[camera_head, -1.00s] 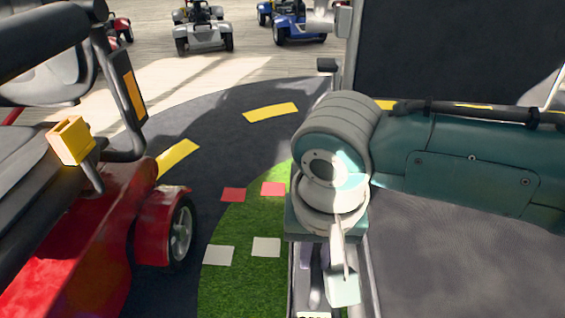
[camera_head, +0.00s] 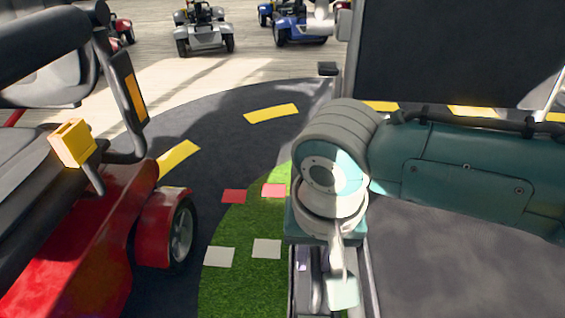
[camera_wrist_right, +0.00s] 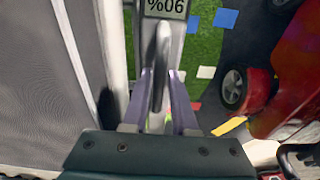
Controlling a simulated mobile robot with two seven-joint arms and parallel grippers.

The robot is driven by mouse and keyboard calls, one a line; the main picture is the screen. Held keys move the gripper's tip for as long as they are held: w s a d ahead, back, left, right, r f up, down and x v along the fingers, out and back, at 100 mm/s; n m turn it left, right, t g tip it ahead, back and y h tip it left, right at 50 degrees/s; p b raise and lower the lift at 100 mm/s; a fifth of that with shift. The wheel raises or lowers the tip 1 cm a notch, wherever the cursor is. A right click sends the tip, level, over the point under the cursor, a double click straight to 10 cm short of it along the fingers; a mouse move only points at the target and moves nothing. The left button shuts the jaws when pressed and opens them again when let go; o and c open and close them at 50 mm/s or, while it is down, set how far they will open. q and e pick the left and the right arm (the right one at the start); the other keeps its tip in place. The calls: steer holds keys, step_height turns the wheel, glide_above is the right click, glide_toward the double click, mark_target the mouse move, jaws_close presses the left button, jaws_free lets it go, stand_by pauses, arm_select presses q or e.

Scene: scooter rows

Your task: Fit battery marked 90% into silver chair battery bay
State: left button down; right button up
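My right gripper (camera_head: 322,284) hangs low in the middle of the head view, its wrist teal and pale. In the right wrist view its two purplish fingers (camera_wrist_right: 163,85) lie close on both sides of a grey handle (camera_wrist_right: 161,55) and appear shut on it. Beyond the handle, a battery (camera_wrist_right: 165,8) shows a label reading 90%, upside down. The battery lies beside a chair with pale silver edging (camera_wrist_right: 78,40) and a grey seat (camera_head: 440,255); it looks like the silver chair. Its bay cannot be made out. My left gripper is out of view.
A red scooter (camera_head: 155,215) with a yellow block (camera_head: 72,143) stands close on the left. A dark seat back (camera_head: 460,50) rises at the right. A grey scooter (camera_head: 205,38) and a blue scooter (camera_head: 298,25) stand far back. Green turf (camera_head: 235,285) lies between the near chairs.

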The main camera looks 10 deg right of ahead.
steer(key=o, duration=0.3)
steer(key=shift+o, duration=0.4)
steer(key=shift+s+f, duration=0.15)
steer(key=r+p, duration=0.2)
steer(key=r, duration=0.1)
steer(key=r+p, duration=0.2)
steer(key=r, duration=0.1)
steer(key=s+r+p, duration=0.1)
steer(key=r+p, duration=0.2)
steer(key=shift+a+r, duration=0.15)
steer(key=shift+r, duration=0.4)
